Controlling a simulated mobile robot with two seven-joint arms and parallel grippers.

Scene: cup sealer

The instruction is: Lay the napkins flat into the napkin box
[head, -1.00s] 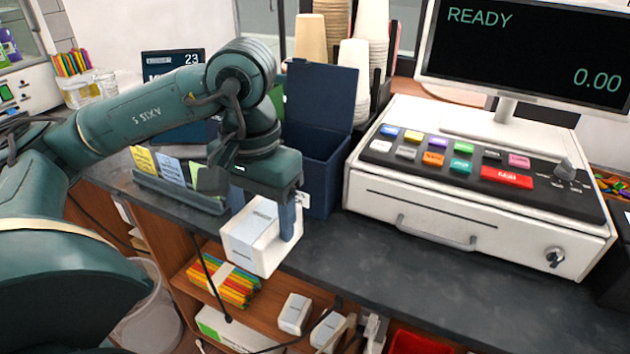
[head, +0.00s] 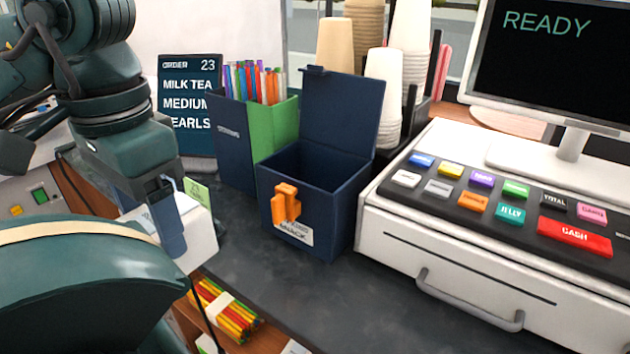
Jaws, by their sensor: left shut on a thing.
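A white napkin pack (head: 201,237) is held by my left gripper (head: 168,225) at the left of the picture, just off the counter's front edge. The gripper's fingers are shut on it; my own arm hides part of the pack. A dark blue box (head: 345,218) stands on the counter to the right of the pack, with its lid (head: 343,112) raised. An orange latch and a small white label are on its front. The visible inside looks empty, though its floor is hidden. My right gripper is not in view.
A blue and green straw holder (head: 275,130) and an order screen (head: 188,95) stand left of the box. Cup stacks (head: 384,75) are behind it, and the white cash register (head: 450,250) is close on its right. The counter (head: 290,285) before the box is clear.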

